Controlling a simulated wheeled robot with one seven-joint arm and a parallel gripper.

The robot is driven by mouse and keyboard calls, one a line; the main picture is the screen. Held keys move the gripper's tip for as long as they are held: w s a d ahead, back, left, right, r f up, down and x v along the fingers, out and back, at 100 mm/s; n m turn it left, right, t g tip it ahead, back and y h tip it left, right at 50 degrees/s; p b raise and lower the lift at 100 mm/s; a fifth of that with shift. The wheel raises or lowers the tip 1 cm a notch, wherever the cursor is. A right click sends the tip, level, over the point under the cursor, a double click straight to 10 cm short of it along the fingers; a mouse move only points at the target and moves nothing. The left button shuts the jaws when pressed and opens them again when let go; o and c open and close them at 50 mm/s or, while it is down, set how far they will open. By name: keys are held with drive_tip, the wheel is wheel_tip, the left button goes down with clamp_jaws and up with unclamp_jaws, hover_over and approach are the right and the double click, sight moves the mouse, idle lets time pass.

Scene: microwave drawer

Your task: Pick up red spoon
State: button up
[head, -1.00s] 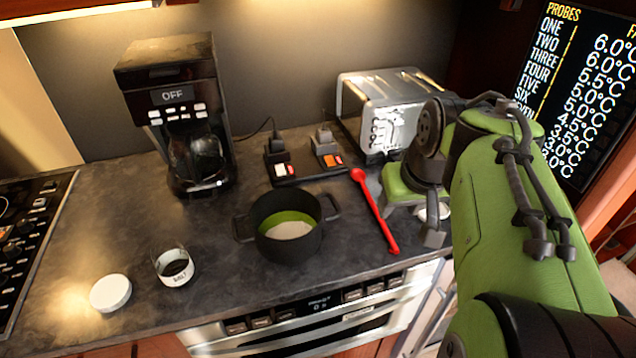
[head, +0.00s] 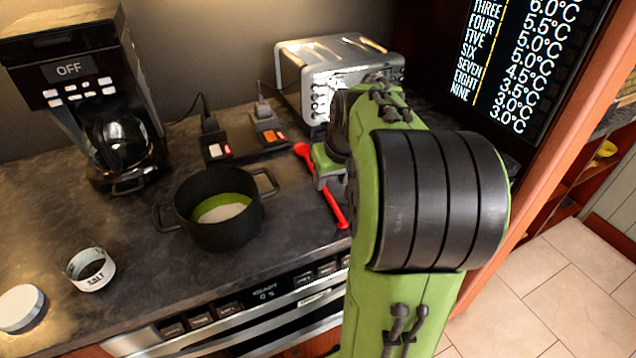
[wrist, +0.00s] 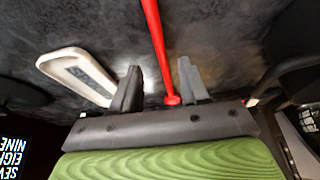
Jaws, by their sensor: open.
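The red spoon (head: 332,200) lies on the dark counter, right of the black pot, partly hidden by my arm in the head view. In the wrist view the red spoon (wrist: 155,45) runs from the top edge down to between my fingers, with one end near the gripper's base. My gripper (wrist: 160,88) is open, with one grey finger on each side of the spoon. I cannot tell how high the fingers are above the counter. In the head view my arm hides most of the gripper.
A black pot (head: 222,229) with green and pale contents stands left of the spoon. A toaster (head: 318,88) stands behind. A coffee maker (head: 118,150), a salt jar (head: 90,272) and a white lid (head: 20,308) are left. A white labelled object (wrist: 75,72) lies beside my gripper.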

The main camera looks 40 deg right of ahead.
sight(326, 188)
drive_tip(key=b+x, duration=0.1)
drive_tip(key=x, duration=0.3)
drive_tip(key=shift+w+f+b, duration=0.25)
drive_tip(key=shift+w+b, duration=0.1)
drive_tip(key=shift+b, duration=0.05)
drive_tip(key=shift+s+r, duration=0.1)
clamp_jaws()
